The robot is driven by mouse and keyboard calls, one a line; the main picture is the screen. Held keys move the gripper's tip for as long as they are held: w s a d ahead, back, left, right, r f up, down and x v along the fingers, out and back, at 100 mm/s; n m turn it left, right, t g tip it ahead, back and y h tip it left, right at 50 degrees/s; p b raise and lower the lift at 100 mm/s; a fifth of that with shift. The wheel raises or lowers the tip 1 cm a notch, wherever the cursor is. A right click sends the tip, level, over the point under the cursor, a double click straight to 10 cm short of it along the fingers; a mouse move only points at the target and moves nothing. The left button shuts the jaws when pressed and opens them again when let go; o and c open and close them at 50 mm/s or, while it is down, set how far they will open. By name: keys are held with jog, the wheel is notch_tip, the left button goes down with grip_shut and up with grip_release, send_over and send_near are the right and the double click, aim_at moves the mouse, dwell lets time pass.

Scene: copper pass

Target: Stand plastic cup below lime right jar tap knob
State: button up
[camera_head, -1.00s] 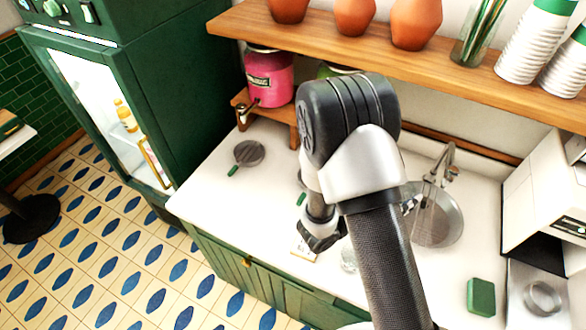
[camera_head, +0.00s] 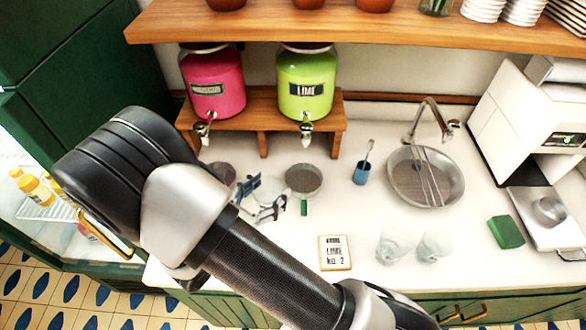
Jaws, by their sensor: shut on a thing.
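The lime jar (camera_head: 306,92) is green with a black "LIME" label and stands on the right side of a wooden stand. Its tap (camera_head: 306,130) points down over the front of the stand. My gripper (camera_head: 262,198) is over the counter, lower left of that tap in the picture. It is shut on a clear thing, seemingly a plastic cup (camera_head: 266,191), whose outline is partly hidden by the fingers. I cannot tell its exact height above the counter. Two other clear cups, one on the left (camera_head: 393,246) and one on the right (camera_head: 435,246), stand near the counter's front.
A pink jar (camera_head: 212,88) with its own tap stands left of the lime jar. A round strainer (camera_head: 304,178) with a green handle lies below the lime tap.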

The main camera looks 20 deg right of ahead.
jog(key=shift+f+b+x, duration=0.2)
jog(key=shift+b+x, duration=0.2)
jog(key=shift+x, duration=2.4)
jog(key=shift+f+b+x, duration=0.2)
jog(key=shift+b+x, duration=0.2)
jog(key=shift+x, duration=2.4)
jog(key=shift+f+b+x, duration=0.2)
jog(key=shift+b+x, duration=0.2)
jog(key=shift+x, duration=2.4)
jog(key=shift+s, duration=0.15)
jog(key=shift+f, duration=0.2)
jog(key=o, duration=0.8)
jog(key=shift+c, duration=0.2)
